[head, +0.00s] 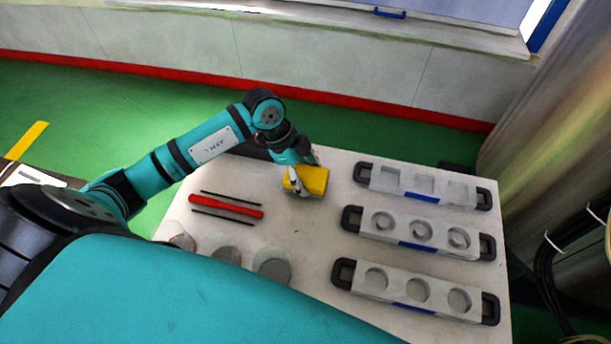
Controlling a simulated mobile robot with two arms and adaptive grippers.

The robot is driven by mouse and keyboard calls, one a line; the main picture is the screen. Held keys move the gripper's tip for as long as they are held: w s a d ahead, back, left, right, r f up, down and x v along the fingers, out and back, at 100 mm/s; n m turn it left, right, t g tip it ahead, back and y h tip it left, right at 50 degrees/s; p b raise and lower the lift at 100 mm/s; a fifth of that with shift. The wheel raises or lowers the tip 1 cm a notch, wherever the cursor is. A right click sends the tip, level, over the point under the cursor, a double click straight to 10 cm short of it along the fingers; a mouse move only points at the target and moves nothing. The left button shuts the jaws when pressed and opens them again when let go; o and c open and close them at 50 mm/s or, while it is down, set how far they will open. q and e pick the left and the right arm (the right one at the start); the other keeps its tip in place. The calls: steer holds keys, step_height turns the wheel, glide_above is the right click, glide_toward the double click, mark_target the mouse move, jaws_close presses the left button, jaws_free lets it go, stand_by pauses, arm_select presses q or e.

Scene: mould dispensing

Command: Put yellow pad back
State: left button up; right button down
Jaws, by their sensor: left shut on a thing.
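The yellow pad (314,179) is a small block near the back middle of the white table (300,245). My left gripper (295,184) reaches it from the upper left and is shut on its left part. Whether the pad rests on the table or hangs just above it, I cannot tell. My right gripper is not in view.
Three grey moulds with black handles stand at the right: square hollows at the back (420,198), round ones in the middle (380,236) and front (360,292). A red tool (226,207) lies between thin dark rods at the left. Round grey pieces (272,268) sit at the front.

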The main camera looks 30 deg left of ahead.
arm_select(q)
steer(key=shift+f, duration=0.55)
steer(key=o, duration=1)
steer(key=shift+f, duration=0.1)
steer(key=shift+o, duration=0.2)
steer(key=v, duration=1.2)
steer(key=shift+b, duration=0.4)
